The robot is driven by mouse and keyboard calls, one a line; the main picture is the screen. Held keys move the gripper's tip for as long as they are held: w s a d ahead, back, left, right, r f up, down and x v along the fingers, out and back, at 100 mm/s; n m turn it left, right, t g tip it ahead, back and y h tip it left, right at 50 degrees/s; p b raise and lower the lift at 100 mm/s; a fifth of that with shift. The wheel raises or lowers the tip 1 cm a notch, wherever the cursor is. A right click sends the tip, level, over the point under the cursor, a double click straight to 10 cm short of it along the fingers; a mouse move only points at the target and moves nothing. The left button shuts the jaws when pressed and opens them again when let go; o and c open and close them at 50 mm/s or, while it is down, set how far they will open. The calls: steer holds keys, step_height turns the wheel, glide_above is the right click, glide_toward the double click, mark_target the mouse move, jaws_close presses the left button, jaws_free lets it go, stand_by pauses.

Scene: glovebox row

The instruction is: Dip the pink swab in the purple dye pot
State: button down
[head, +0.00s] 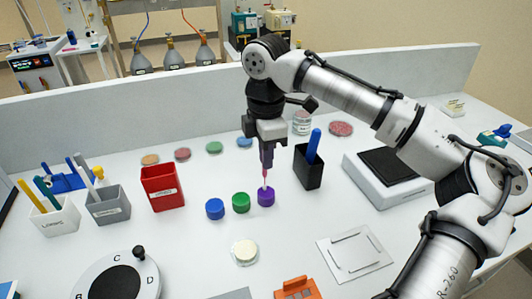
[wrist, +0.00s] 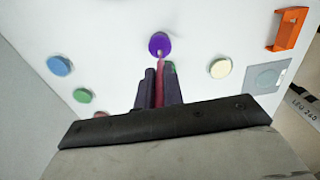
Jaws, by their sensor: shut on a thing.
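The purple dye pot (head: 266,197) stands on the white bench, at the right end of a short row of pots. My gripper (head: 267,163) points straight down above it and is shut on the pink swab (head: 265,175). The swab hangs upright with its pale tip at the top of the purple pot; I cannot tell how deep the tip is. In the wrist view, the swab (wrist: 160,82) runs from between the dark fingers (wrist: 159,92) to the purple pot (wrist: 159,43), overlapping its near edge.
A green pot (head: 241,203) and a blue pot (head: 215,209) stand just left of the purple one. A black holder (head: 308,172) with a blue pen is close on the right. A red bin (head: 162,189) is at left. A cream-topped round jar (head: 245,252) is in front.

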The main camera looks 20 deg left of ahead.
steer(key=shift+f, duration=0.55)
stand_by(2.3)
step_height(320, 180, up, 7)
steer(key=p, duration=0.7)
steer(key=shift+p, duration=0.4)
stand_by(0.4)
